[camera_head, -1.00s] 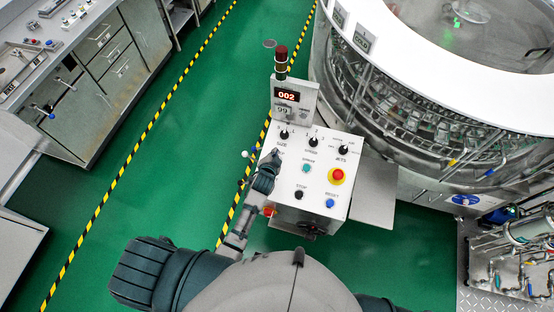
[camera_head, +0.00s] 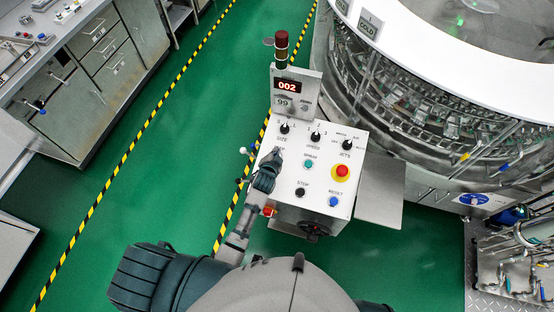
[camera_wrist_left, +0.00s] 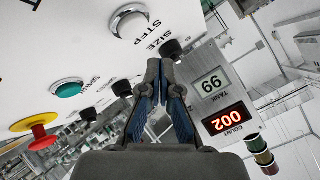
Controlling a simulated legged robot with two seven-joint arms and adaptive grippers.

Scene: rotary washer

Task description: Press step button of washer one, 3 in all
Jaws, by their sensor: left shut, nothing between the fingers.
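The washer's control panel (camera_head: 318,181) is a white sloped box in the middle of the head view. Its step button (camera_wrist_left: 130,24) shows in the left wrist view as a pale round button with a silver ring beside the word STEP. In the head view my gripper covers it. My left gripper (camera_wrist_left: 153,72) is shut and empty, its tips apart from the button in the wrist picture. In the head view the left gripper (camera_head: 273,162) is over the panel's left edge; whether it touches is unclear. The count display (camera_head: 288,86) reads 002. My right gripper is out of view.
The panel also carries a red emergency knob (camera_head: 342,171), a green button (camera_head: 309,164), a black stop button (camera_head: 300,192), a blue reset button (camera_head: 333,201) and several black knobs. The big round washer (camera_head: 430,120) stands at the right. Green floor (camera_head: 150,190) is clear at left.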

